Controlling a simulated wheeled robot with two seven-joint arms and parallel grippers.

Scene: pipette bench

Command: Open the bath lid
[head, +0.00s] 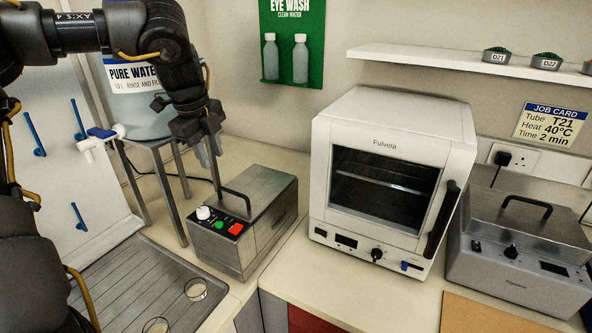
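Two grey metal boxes have a black bar handle on a closed top, and I cannot tell for sure which the task calls the bath. The left box (266,226) stands on the bench beside the sink, with its black handle (238,194) and a white knob, green button and red switch. Contact and finger gap are unclear. My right gripper is out of view.
A white oven (392,170) stands between the boxes. A water tank (143,103) on a metal stand is behind my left arm. Two small glass vessels (195,289) are on the draining board (130,280). A shelf (455,62) holds small dishes.

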